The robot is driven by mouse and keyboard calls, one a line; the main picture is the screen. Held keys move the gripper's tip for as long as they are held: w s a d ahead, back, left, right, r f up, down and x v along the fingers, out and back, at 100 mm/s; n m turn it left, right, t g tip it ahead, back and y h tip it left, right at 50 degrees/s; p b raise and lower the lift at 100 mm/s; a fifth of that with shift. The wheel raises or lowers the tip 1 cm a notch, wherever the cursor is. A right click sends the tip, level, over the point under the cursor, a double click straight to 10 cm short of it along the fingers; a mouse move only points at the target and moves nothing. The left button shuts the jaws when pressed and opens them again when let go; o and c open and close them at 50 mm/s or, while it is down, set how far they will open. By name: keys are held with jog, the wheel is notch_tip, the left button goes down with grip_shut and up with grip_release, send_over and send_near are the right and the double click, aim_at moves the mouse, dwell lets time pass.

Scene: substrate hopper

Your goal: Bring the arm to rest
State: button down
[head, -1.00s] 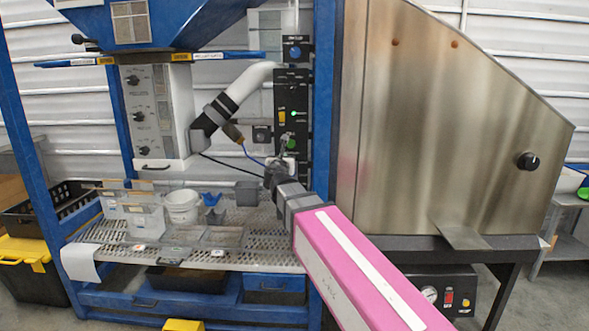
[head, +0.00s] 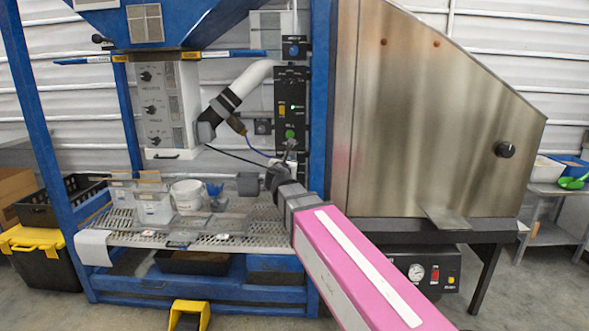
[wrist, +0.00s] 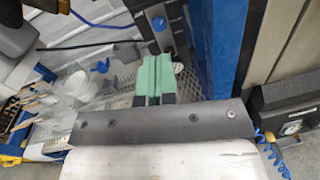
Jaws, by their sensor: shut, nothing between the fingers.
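My pink arm reaches up from the bottom right in the head view, with my gripper (head: 284,160) at its far end in front of the black control panel (head: 291,118). In the wrist view the green fingers of my gripper (wrist: 155,75) lie together, shut and with nothing between them. The fingertips are too small in the head view to tell whether they touch the panel.
A perforated shelf (head: 250,238) with clear bins and a white tub (head: 187,194) lies left of my arm. A blue post (head: 320,100) and a large steel cabinet (head: 430,120) stand to the right. A yellow pedal (head: 188,314) is on the floor.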

jog(key=s+d+f+m+g+h, duration=0.1)
jog(key=s+d+f+m+g, duration=0.2)
jog(key=d+f+m, duration=0.4)
jog(key=s+d+f+m+g+h, duration=0.1)
jog(key=s+d+f+m+g, duration=0.1)
jog(key=d+f+m+g, duration=0.5)
jog(key=s+d+f+m+h, duration=0.1)
jog(key=s+d+f+m, duration=0.3)
jog(key=f, duration=0.7)
jog(key=s+d+f+m+g+y, duration=0.2)
jog(key=s+f+m+g, duration=0.1)
jog(key=s+f+m, duration=0.3)
jog(key=s+d+f+m+g+y, duration=0.2)
jog(key=s+f+m+g+y, duration=0.1)
jog(key=s+f+m, duration=0.4)
jog(key=shift+s+f+m+g, duration=0.25)
jog(key=shift+f+m+g, duration=0.25)
jog(key=shift+m+g, duration=0.3)
